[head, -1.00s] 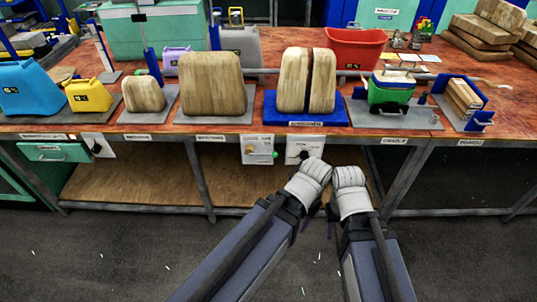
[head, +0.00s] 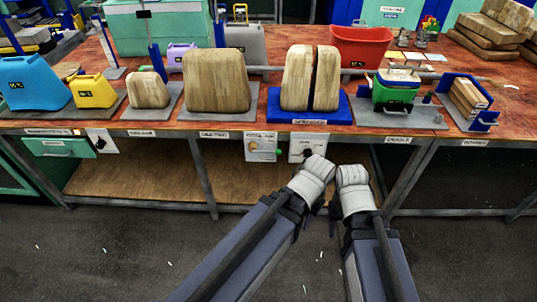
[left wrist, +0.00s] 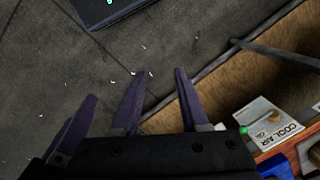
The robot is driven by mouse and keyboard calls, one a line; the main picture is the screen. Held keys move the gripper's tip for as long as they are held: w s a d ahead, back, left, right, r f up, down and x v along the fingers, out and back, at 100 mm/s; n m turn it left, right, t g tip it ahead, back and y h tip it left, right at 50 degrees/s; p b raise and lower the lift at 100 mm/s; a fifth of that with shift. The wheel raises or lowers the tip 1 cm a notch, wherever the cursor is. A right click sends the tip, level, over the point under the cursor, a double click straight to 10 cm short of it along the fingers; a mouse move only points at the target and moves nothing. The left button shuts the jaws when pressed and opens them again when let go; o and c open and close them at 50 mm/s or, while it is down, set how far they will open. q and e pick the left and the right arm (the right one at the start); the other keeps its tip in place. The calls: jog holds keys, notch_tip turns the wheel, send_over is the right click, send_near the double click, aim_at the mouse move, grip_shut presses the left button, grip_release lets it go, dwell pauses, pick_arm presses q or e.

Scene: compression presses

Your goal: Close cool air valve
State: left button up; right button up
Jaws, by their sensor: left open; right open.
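The cool air valve is a white panel (head: 262,147) with a knob and a green light, on the front of the bench below its top. In the left wrist view the panel marked COOL AIR (left wrist: 268,122) lies at the lower right, its tan knob and green light showing. My left gripper (left wrist: 162,72) is open and empty, with purple fingers well left of the panel and apart from it. In the head view its fingers are mostly hidden. My right gripper (head: 333,222) is open, low in front of the bench beside the left one, and its fingers barely show.
A second white panel with a dark knob (head: 306,149) is right of the cool air panel, near my left wrist. The bench top (head: 265,89) holds wooden blocks, yellow and blue jugs and a red bin (head: 357,47). A lower shelf (head: 140,176) runs beneath. The floor in front is clear.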

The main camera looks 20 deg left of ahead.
pick_arm(q)
jog(key=w+a+f+n+t+h+b, duration=0.25)
jog(key=w+f+n+h+b, duration=0.5)
jog(key=w+f+b, duration=0.85)
jog(key=n+t+h+b, duration=0.2)
jog(key=n+t+b, duration=0.9)
jog(key=b, duration=0.9)
send_near(266, 152)
jog(key=shift+m+t, duration=0.45)
jog(key=shift+t, duration=0.1)
jog(key=shift+f+x, duration=0.2)
jog(key=shift+x, duration=1.5)
jog(key=shift+f+x, duration=0.2)
jog(key=shift+x, duration=1.55)
jog(key=shift+f+x, duration=0.2)
jog(key=shift+x, duration=1.5)
grip_shut()
